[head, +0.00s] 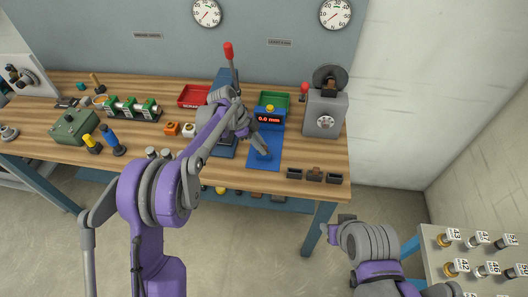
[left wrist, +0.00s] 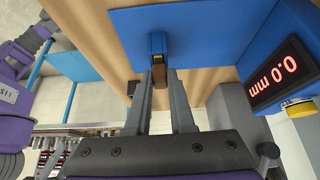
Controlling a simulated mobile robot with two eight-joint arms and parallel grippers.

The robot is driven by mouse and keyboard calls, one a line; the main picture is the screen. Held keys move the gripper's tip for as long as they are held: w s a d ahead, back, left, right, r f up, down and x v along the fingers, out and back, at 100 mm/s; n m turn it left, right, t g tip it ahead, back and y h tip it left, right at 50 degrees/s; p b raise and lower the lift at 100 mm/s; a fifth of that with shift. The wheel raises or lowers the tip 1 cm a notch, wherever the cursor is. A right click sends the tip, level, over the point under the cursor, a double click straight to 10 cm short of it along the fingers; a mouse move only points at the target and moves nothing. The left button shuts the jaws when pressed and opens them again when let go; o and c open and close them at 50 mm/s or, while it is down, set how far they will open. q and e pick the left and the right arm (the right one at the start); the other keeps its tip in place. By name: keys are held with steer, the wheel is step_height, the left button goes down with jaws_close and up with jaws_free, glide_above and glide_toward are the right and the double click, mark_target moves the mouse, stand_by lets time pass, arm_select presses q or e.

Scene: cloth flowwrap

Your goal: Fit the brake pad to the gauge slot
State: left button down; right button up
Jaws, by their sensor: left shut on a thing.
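My left gripper (left wrist: 159,76) is shut on a small brown and yellow-edged piece, seemingly the brake pad (left wrist: 159,80). The pad's far end is at the blue slot block (left wrist: 157,45) of the gauge; I cannot tell how deep it sits. In the head view my left gripper (head: 262,153) is low over the blue gauge base (head: 262,164), and the pad is hidden there. The gauge display (head: 269,119) appears in red digits; in the left wrist view the display (left wrist: 279,77) reads 0.0 mm.
A grey machine (head: 324,114) stands behind right. A red bin (head: 194,95) and a green bin (head: 283,98) lie at the back. A labelled peg table (head: 485,255) is at lower right.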

arm_select(q)
steer(key=shift+f, duration=0.1)
stand_by(0.3)
steer(key=c, duration=0.7)
jaws_free()
steer(key=s+v, duration=0.1)
steer(key=v, duration=0.9)
steer(key=shift+w+a+r, duration=0.2)
steer(key=shift+w+r, duration=0.2)
steer(key=shift+w, duration=0.1)
steer(key=shift+s, duration=0.1)
